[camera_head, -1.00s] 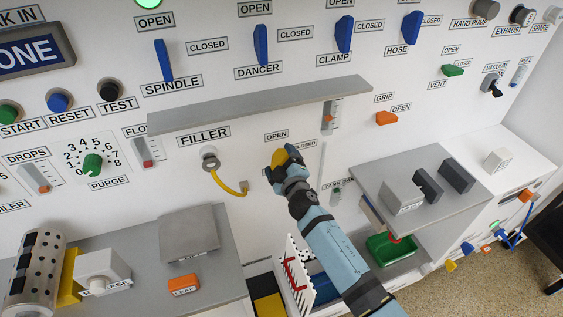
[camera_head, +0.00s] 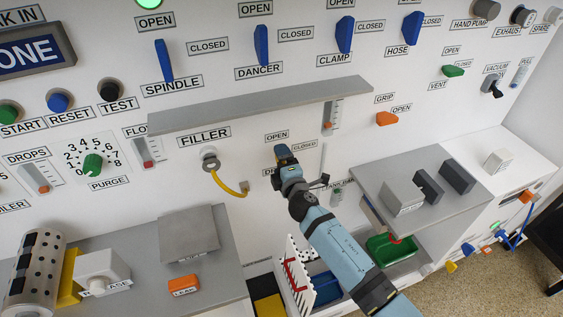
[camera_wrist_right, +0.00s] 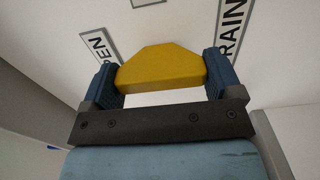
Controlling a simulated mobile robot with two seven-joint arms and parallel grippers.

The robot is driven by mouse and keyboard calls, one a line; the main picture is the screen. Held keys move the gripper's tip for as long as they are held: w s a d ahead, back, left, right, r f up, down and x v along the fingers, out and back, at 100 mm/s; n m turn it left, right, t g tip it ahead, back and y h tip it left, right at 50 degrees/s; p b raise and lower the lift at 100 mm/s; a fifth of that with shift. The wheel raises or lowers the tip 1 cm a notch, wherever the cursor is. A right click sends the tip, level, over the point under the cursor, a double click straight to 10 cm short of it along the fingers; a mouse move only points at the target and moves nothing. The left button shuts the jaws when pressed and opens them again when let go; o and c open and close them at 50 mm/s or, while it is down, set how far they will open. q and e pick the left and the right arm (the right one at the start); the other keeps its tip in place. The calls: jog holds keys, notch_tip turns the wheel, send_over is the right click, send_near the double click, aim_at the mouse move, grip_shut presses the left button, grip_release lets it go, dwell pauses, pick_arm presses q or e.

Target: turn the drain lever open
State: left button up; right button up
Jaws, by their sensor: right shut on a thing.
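The yellow drain lever (camera_wrist_right: 160,68) sits between the two blue fingers of my right gripper (camera_wrist_right: 168,82) in the right wrist view. The fingers are shut on its two sides. In the head view my right gripper (camera_head: 284,153) is at the panel, just below the OPEN label (camera_head: 277,136) and beside the CLOSED label (camera_head: 304,145). The gripper hides nearly all of the lever there. The DRAIN label (camera_wrist_right: 233,30) shows at the right in the wrist view, with part of an OPEN label (camera_wrist_right: 98,50) at the left. My left gripper is not in view.
A grey shelf (camera_head: 260,104) juts out above the gripper. The filler port with its yellow hose (camera_head: 228,184) is to the left. A grey ledge (camera_head: 440,215) with several blocks is to the right. A white rack (camera_head: 298,275) and green tray (camera_head: 390,247) lie below.

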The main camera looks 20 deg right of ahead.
jog(key=shift+r, duration=0.15)
dwell(0.3)
jog(key=o, duration=0.7)
jog(key=shift+o, duration=0.2)
jog(key=shift+w, duration=0.1)
jog(key=s, duration=1.3)
jog(key=shift+s+d+b, duration=0.3)
jog(key=shift+s+b, duration=0.1)
jog(key=shift+b, duration=0.05)
